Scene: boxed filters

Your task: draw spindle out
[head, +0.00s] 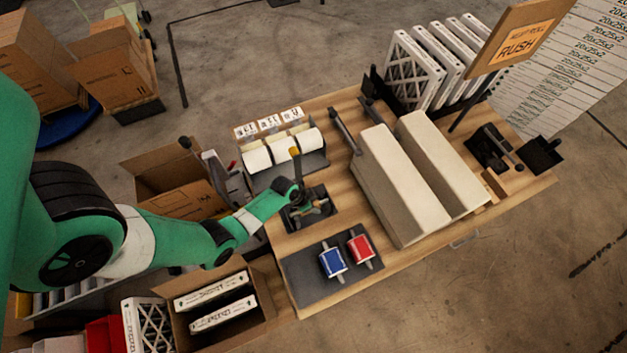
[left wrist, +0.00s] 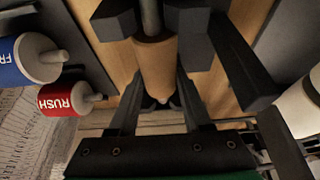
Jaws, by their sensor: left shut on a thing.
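My left gripper (head: 303,203) is low over a dark stand at the middle-left of the workbench. In the left wrist view its dark jaws (left wrist: 152,22) are shut on a grey rod (left wrist: 150,12), which looks like the spindle. A tan tapered piece (left wrist: 154,65) is in line with the rod, between the fingers. I cannot tell whether this is the same piece. The rod's far end is out of the wrist view. My right gripper is not in view.
A blue roll (head: 332,263) and a red roll (head: 360,248) rest on a grey mat (head: 305,283) in front. White rolls (head: 284,151) sit in a rack behind the gripper. Two long beige boxes (head: 400,188) stand to the right. An open carton (head: 262,297) is at the front left.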

